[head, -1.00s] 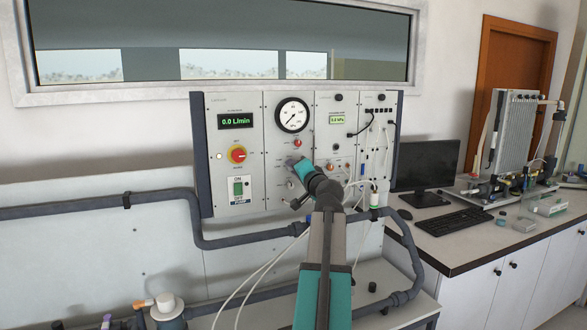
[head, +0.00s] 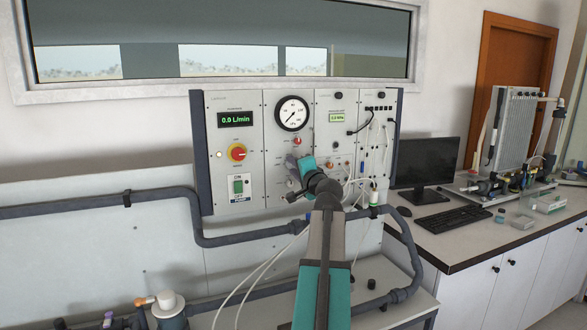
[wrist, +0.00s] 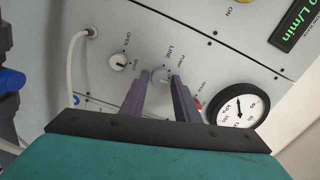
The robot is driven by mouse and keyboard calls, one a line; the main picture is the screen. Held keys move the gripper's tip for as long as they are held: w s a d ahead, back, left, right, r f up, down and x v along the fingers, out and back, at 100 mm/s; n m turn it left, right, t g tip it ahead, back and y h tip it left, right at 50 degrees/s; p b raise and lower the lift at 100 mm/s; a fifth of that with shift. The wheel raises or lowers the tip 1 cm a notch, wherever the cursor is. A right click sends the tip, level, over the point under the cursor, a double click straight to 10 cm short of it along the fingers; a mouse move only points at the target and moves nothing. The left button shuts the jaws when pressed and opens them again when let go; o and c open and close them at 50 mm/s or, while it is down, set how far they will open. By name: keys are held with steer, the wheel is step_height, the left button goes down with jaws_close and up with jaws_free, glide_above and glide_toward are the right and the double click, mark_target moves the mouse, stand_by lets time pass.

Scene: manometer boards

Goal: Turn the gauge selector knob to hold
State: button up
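The gauge selector knob appears to be the small round grey knob (wrist: 160,76) seen in the wrist view, beside the print "LINE". Its pointer cannot be made out. My gripper (wrist: 160,82) has its two dark fingers apart, one on each side of this knob. A narrow gap seems to show between knob and fingers; I cannot tell whether either touches. In the head view my gripper (head: 293,163) is at the panel below the round pressure gauge (head: 292,114), and it hides the knob there.
A smaller knob (wrist: 118,62) marked "OPEN" is left of the fingers in the wrist view. A red knob (wrist: 198,104) sits close to the right finger, near the gauge. A white hose (wrist: 75,65) hangs at left.

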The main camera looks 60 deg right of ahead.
steer(key=shift+o, duration=0.9)
steer(key=shift+v, duration=0.75)
steer(key=b+v, duration=0.3)
steer(key=v, duration=0.9)
steer(key=shift+s+a, duration=0.1)
steer(key=shift+s, duration=0.05)
